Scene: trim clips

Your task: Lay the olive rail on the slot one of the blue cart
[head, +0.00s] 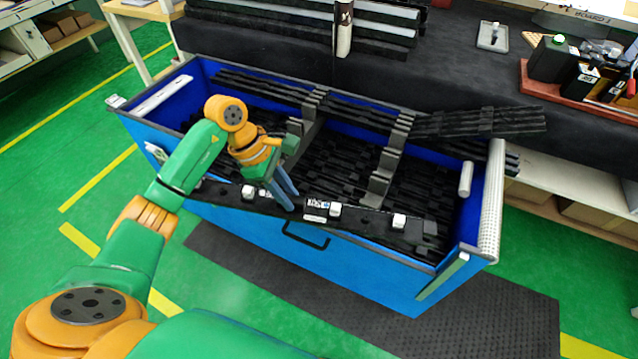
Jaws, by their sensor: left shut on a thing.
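The blue cart (230,218) stands below the dark bench, its open top facing me. A long, nearly black rail (368,221) with several white blocks lies along the cart's front side, over or just above its rim. I cannot make out an olive colour on it. My left gripper (287,202) reaches down from the left and is shut on this rail near its middle, hiding part of it. Two grey stepped supports (383,178) cross the cart. Their nearer steps look empty; I cannot tell which is slot one. My right gripper is out of view.
Other dark rails (480,122) lie across the back of the supports, some sticking out past the cart's right side. A perforated white strip (492,205) lines the right end. The bench (270,45) stands close behind. Green floor is free at left.

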